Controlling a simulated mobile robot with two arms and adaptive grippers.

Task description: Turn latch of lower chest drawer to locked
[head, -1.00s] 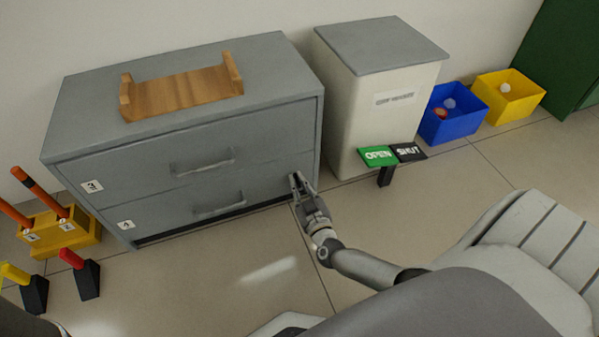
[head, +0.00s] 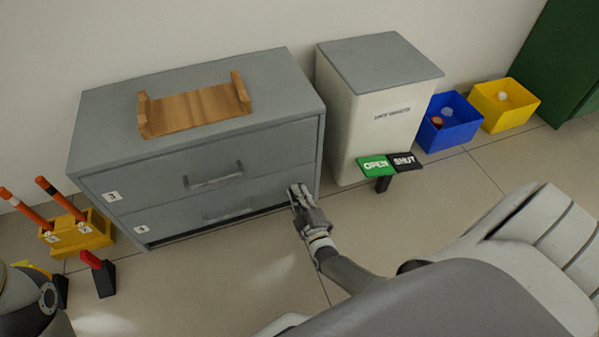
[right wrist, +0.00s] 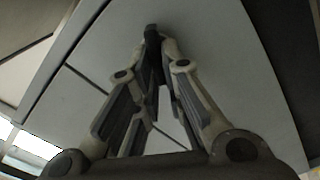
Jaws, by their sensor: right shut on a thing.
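The grey chest (head: 88,150) stands at left against the wall. Its lower drawer (head: 175,219) looks closed and has a bar handle (head: 228,212). My right gripper (head: 296,190) is at the right end of the lower drawer's front, its fingers shut on the latch. In the right wrist view the small dark latch (right wrist: 152,42) sits between the fingertips, against the grey front. The fingers hide most of the latch, so I cannot tell its exact angle. My left gripper is not in view.
A wooden tray (head: 196,108) lies on the chest. Right of the chest stand a white bin (head: 345,130), a green OPEN sign (head: 375,165) and a black SHUT sign (head: 404,162). A yellow block with orange rods (head: 92,232) stands at left.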

